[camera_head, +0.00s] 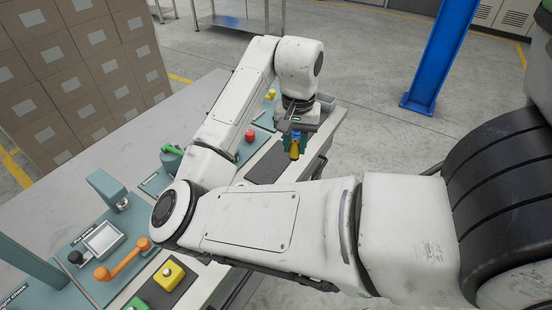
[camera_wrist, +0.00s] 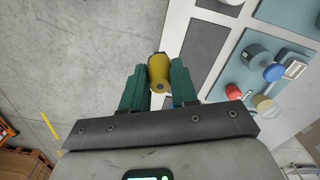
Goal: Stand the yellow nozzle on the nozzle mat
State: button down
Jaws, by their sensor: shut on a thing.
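The yellow nozzle (camera_wrist: 158,73) is held between the two green fingers of my gripper (camera_wrist: 159,84). It also shows in the head view (camera_head: 294,149), hanging below my wrist beside the table's edge. In the wrist view the nozzle appears against the floor and the edge of the worktop, apart from any surface. A dark grey mat (camera_head: 268,164) lies on the worktop just left of my gripper in the head view. A dark mat shows in the wrist view (camera_wrist: 205,46), right of the nozzle. I cannot read a label on it.
The worktop carries teal panels (camera_wrist: 285,17), a red knob (camera_head: 250,135), an orange handle (camera_head: 122,259) and a yellow button block (camera_head: 169,275). A blue column (camera_head: 441,55) stands on the floor at the back right. Stacked cartons (camera_head: 75,70) stand at the left.

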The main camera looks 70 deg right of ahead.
jog(key=w+d+f, duration=0.4)
jog(key=w+d+f+p, duration=0.1)
jog(key=w+d+f, duration=0.2)
jog(key=w+f, duration=0.1)
jog(key=shift+d+f, duration=0.2)
jog(key=shift+d, duration=0.2)
jog(key=shift+w+f+p, duration=0.15)
jog(key=shift+f+p, duration=0.3)
jog(key=shift+f, duration=1.3)
jog(key=shift+f, duration=0.1)
jog(key=c, duration=0.9)
grip_release()
jog(key=shift+o, duration=0.2)
notch_tip(320, 180, up, 12)
jog(key=b, duration=0.1)
jog(key=shift+b, duration=0.3)
jog(key=shift+d, duration=0.1)
